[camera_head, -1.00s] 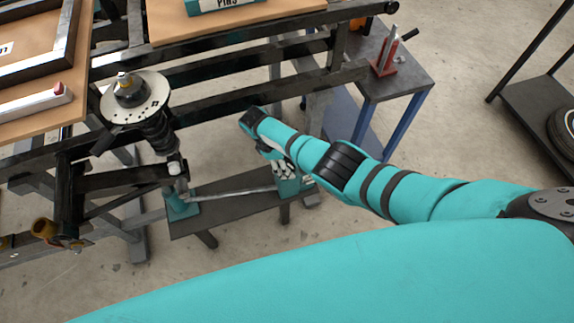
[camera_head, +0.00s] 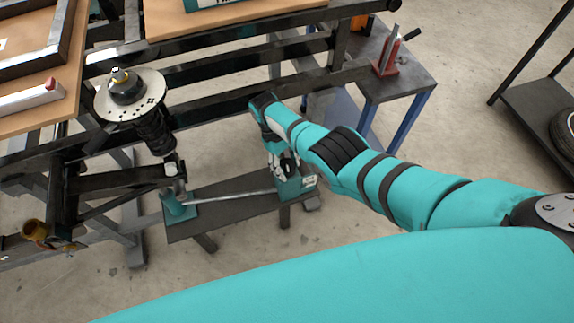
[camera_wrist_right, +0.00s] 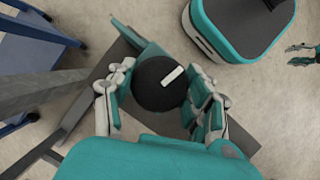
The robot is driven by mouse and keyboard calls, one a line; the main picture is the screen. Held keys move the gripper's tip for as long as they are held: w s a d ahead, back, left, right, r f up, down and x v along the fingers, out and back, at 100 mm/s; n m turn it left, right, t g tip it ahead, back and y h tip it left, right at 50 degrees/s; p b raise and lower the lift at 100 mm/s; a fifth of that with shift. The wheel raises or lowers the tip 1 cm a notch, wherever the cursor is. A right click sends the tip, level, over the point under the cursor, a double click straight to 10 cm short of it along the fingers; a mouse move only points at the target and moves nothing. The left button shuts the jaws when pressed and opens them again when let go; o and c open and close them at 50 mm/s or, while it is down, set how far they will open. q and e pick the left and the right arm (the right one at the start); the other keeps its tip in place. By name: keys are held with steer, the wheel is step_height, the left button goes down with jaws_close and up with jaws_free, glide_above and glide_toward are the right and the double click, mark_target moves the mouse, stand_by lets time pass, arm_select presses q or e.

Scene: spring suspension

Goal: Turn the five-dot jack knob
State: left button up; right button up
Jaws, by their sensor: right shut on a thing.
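The jack is a teal block (camera_head: 293,188) with a small pale label at the right end of the low dark bench. Its black round knob (camera_wrist_right: 160,84) with a white line shows in the right wrist view. My right gripper (camera_wrist_right: 160,92) is shut on the knob, its fingers against both sides. In the head view my right gripper (camera_head: 281,166) reaches down onto the block and largely hides the knob. The label's dots are too small to read. My left gripper (camera_wrist_right: 302,54) shows small at the right edge of the right wrist view, fingers apart and empty; the head view does not show it.
A rod (camera_head: 230,196) runs from the block to a teal stand (camera_head: 178,210) under the suspension arm. Dark frame rails (camera_head: 235,65) cross behind my right arm. A blue-legged side table (camera_head: 405,78) stands at right.

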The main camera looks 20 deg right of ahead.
steer(key=shift+d, duration=0.1)
stand_by(0.3)
steer(key=o, duration=1.2)
steer(key=v, duration=1.2)
steer(key=shift+s+r, duration=0.1)
